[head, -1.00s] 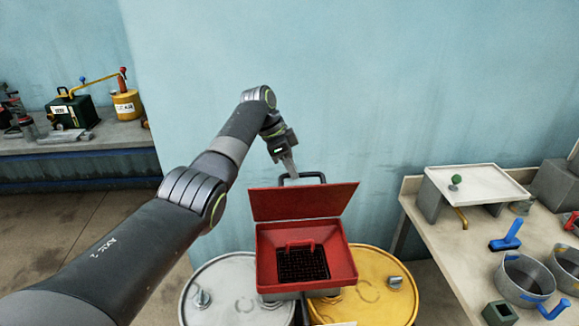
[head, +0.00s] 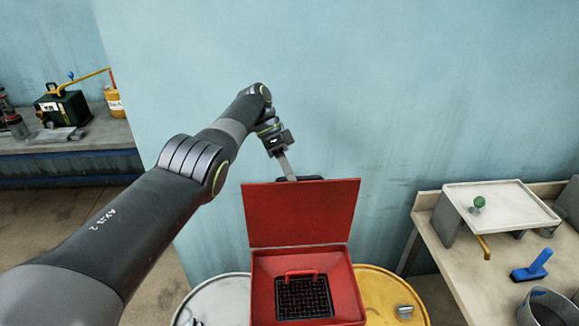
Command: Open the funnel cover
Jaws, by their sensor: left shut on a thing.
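The red funnel (head: 262,287) sits over the grey drum (head: 215,300) and the yellow drum (head: 384,292), with a dark mesh grate (head: 304,298) and a small red handle inside it. Its red cover (head: 301,214) stands up at the back edge, its inner face toward me, so the funnel is open. My left gripper (head: 287,168) is at the cover's top edge, shut on the dark cover handle (head: 312,179), which is mostly hidden behind the cover. My right gripper is not in view.
A workbench at the right holds a white raised tray (head: 500,205) with a green knob, a blue-handled tool (head: 532,267) and a pot (head: 546,308). The blue wall stands behind the funnel.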

